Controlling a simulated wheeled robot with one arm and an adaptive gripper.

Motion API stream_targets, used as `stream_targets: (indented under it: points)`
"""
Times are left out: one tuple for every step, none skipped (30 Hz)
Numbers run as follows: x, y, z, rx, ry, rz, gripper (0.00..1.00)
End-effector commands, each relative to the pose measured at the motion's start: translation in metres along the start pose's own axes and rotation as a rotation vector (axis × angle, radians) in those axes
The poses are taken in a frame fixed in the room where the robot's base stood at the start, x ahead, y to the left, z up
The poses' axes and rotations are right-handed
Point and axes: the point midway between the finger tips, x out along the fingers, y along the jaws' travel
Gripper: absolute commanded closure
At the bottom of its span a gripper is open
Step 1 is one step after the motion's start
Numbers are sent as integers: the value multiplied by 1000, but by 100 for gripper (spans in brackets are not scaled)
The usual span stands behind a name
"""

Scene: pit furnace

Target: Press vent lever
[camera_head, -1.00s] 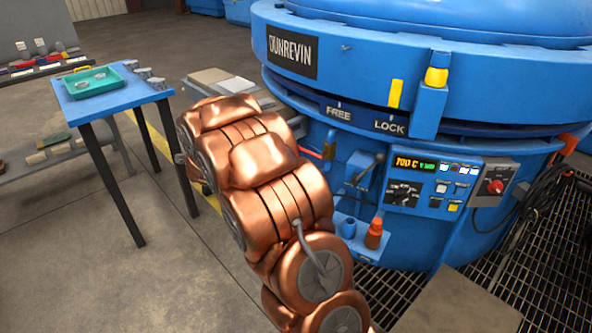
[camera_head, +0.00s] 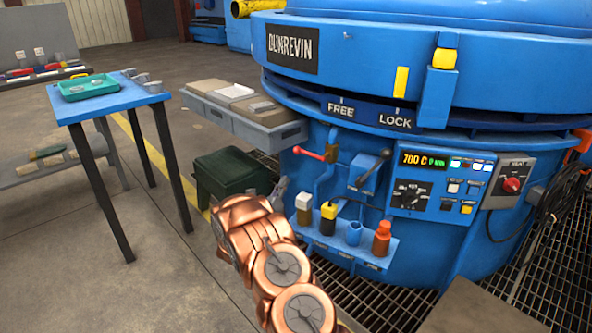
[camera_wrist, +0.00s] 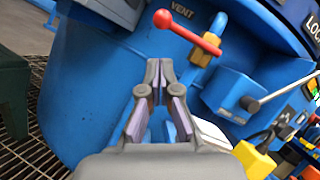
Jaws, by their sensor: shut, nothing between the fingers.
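The vent lever (camera_wrist: 190,33) has a red bar with a red ball at its left end, on a brass valve (camera_wrist: 207,48) under the word VENT. In the head view the lever (camera_head: 312,154) points left from the furnace's blue side. My gripper (camera_wrist: 160,70) is shut and empty, and it appears apart from the lever. In the head view my gripper (camera_head: 281,187) shows as a small grey part below and left of the lever, partly hidden by my copper-coloured arm.
A second grey lever (camera_head: 375,170) sits right of the vent lever, beside the control panel (camera_head: 440,185). Below is a shelf with several bottles (camera_head: 330,217). A grey tray (camera_head: 245,118) juts out at upper left, above a dark green box (camera_head: 235,175).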

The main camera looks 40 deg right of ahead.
Motion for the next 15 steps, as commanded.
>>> stream_targets:
  points:
    - [-1,0,-3,7,-5,-10,100]
    - [-1,-1,-4,10,-7,-15,100]
    - [-1,-2,-4,12,-9,-19,100]
    - [-1,-3,-4,13,-10,-21,100]
    - [-1,-3,-4,14,-10,-21,100]
    - [-1,-3,-3,14,-10,-21,100]
    - [-1,-3,-3,13,-10,-21,100]
    - [-1,-3,-3,13,-10,-20,100]
    - [-1,-3,-3,13,-10,-20,100]
    - [-1,-3,-3,13,-9,-20,100]
    - [-1,-3,-3,13,-9,-19,100]
    - [-1,-3,-3,13,-9,-19,100]
    - [0,-3,-3,13,-9,-19,100]
    - [1,-3,-4,13,-9,-19,100]
    - [2,-3,-4,13,-8,-19,100]
